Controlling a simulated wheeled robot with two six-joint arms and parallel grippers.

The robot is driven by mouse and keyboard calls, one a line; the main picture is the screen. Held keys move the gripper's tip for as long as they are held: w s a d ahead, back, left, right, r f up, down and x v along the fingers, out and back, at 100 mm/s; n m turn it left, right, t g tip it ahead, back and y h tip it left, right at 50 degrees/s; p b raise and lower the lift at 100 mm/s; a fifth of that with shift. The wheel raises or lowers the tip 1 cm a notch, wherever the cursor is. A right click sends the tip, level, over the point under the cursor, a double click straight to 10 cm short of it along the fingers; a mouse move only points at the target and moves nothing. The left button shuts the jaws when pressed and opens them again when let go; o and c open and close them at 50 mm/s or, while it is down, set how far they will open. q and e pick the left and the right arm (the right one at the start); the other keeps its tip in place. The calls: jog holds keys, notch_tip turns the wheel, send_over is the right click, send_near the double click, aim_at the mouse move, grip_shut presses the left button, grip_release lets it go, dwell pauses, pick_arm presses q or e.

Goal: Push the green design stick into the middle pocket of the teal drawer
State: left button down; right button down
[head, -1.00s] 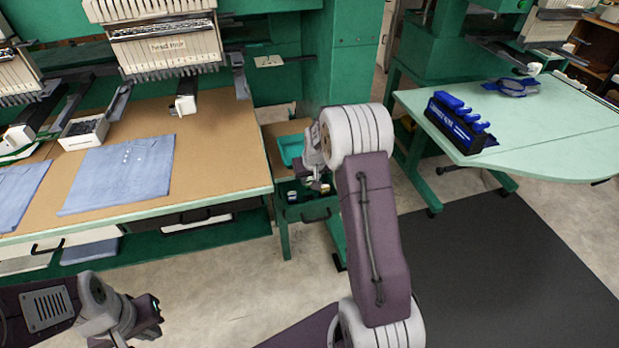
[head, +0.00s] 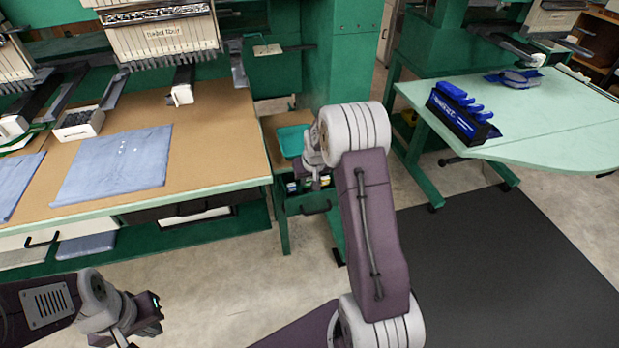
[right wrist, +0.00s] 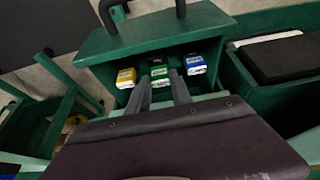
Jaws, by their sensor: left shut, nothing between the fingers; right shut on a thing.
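The teal drawer (right wrist: 105,44) is pulled open and shows in the right wrist view, with its handle at the top. A yellow-labelled stick (right wrist: 125,78) stands at its left, a blue-labelled one (right wrist: 195,64) at its right. The green design stick (right wrist: 159,73) is between them, in line with the middle pocket; how deep it sits is hidden. My right gripper (right wrist: 160,84) is shut on the green stick, one finger at each side. In the head view the drawer (head: 313,204) is partly behind my right gripper (head: 318,180). My left gripper (head: 156,311) is shut and empty, far from the drawer.
A teal tray (head: 290,141) lies on the stand above the drawer. The brown worktable (head: 215,135) with folded denim (head: 115,165) is at the left. A pale green table (head: 550,125) with a black and blue holder (head: 460,120) is at the right. The floor between is clear.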

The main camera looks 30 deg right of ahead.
jog(key=shift+f, duration=0.15)
jog(key=shift+f+b, duration=0.45)
jog(key=shift+f, duration=0.05)
jog(key=c, duration=1.1)
grip_release()
jog(key=shift+r, duration=0.2)
jog(key=p+v, duration=0.2)
jog(key=v, duration=0.7)
jog(key=shift+f+p, duration=0.1)
jog(key=shift+p, duration=0.2)
